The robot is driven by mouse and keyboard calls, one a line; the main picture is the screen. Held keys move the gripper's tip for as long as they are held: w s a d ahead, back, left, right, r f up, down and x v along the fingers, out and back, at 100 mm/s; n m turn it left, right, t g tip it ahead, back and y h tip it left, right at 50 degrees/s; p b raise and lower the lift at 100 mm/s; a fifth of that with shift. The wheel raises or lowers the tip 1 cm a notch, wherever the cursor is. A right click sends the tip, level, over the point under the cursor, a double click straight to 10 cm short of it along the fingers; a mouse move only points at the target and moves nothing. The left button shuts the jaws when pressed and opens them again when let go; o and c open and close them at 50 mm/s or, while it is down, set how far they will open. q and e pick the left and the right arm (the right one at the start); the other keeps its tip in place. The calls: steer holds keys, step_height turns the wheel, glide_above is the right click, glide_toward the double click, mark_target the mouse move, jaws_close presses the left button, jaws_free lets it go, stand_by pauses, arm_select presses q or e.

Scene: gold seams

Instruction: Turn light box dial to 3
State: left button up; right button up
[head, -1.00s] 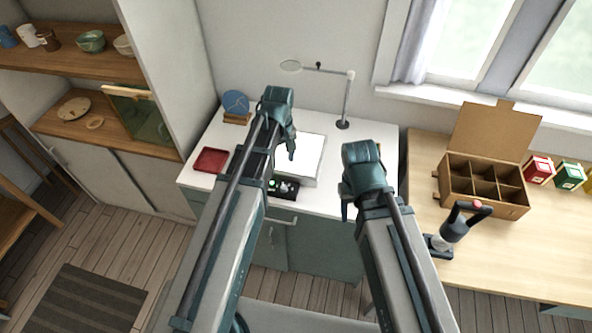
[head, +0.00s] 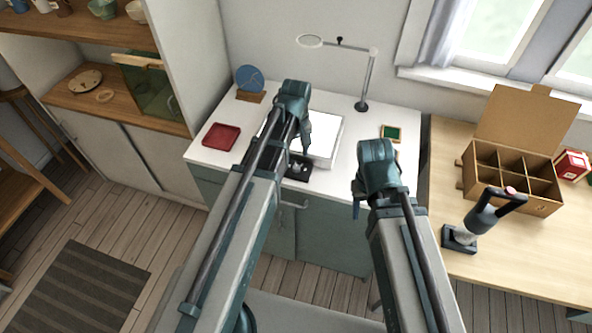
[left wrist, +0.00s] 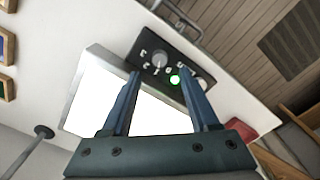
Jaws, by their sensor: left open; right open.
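The light box (head: 328,135) is a white lit panel on the white counter. Its black control panel (head: 297,172) lies along its front edge, partly hidden by my left arm in the head view. The left wrist view shows the panel close up, with a round grey dial (left wrist: 159,59), printed numerals beside it and a glowing green light (left wrist: 174,79). The dial's pointer setting is too small to tell. My left gripper (left wrist: 160,76) is open and empty, its fingers pointing towards the panel, apart from the dial. My right gripper (head: 358,203) is open at the counter's front right.
A red tray (head: 221,137) and a blue disc on a stand (head: 249,80) are on the counter's left. A lamp (head: 364,80) stands behind the light box. A green-faced tile (head: 392,133) lies right. A divided box (head: 510,175) and a dark-handled tool (head: 480,222) occupy the wooden table.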

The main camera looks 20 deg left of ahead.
mark_target(296, 166)
arm_select(q)
step_height(296, 166, down, 6)
steer(key=b, duration=0.4)
steer(key=shift+r+b, duration=0.2)
steer(key=shift+b, duration=0.1)
steer(key=shift+c, duration=0.2)
jaws_close()
